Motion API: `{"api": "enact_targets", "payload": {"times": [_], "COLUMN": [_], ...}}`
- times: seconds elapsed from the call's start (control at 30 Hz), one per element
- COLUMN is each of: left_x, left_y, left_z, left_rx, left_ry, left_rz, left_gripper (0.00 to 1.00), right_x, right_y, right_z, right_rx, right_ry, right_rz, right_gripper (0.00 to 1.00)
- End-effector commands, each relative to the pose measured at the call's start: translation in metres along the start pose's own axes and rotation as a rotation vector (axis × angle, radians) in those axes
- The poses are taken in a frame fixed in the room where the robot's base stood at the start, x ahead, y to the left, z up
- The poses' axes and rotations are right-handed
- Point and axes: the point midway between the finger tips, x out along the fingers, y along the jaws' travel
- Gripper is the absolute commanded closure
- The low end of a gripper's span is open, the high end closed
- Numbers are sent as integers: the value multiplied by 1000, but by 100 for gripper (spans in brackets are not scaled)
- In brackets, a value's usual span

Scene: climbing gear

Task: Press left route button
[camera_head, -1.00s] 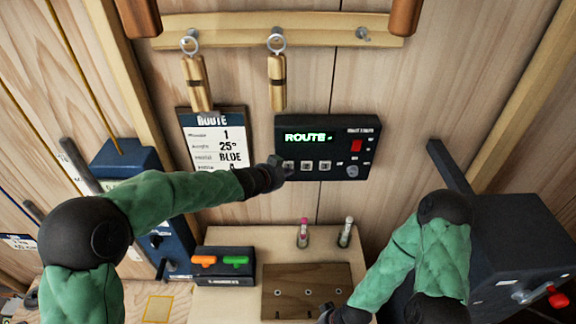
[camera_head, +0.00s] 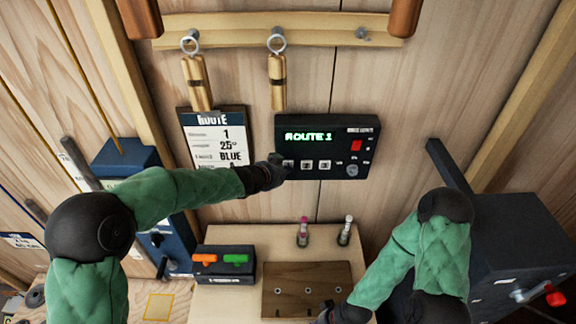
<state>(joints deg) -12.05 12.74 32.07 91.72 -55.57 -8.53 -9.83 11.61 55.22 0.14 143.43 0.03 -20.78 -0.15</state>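The dark route panel (camera_head: 327,146) is fixed to the wood wall. Below the display is a row of pale buttons: a left button (camera_head: 288,164), a middle button (camera_head: 307,164) and a right button (camera_head: 325,164). My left gripper (camera_head: 276,165) is at the panel's lower left edge, right beside the left button; whether it touches is not clear. Its fingers look closed, with nothing visible in them. My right gripper (camera_head: 326,312) is low at the bottom edge near the wooden block, mostly hidden, its opening unclear.
A route card (camera_head: 213,137) reading 1, 25°, BLUE hangs left of the panel. A box with orange and green levers (camera_head: 225,262) and a drilled wooden block (camera_head: 296,290) sit on the bench below.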

Motion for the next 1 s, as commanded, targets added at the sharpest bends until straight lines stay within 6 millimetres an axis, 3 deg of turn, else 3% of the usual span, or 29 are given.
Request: {"api": "enact_targets", "payload": {"times": [1.0], "left_x": [-11], "left_y": [11], "left_z": [-1], "left_rx": [0], "left_ry": [0], "left_rz": [-1], "left_gripper": [100], "right_x": [11], "right_y": [4], "right_z": [0], "right_rx": [0], "right_ry": [0], "right_rz": [0], "right_gripper": [60]}}
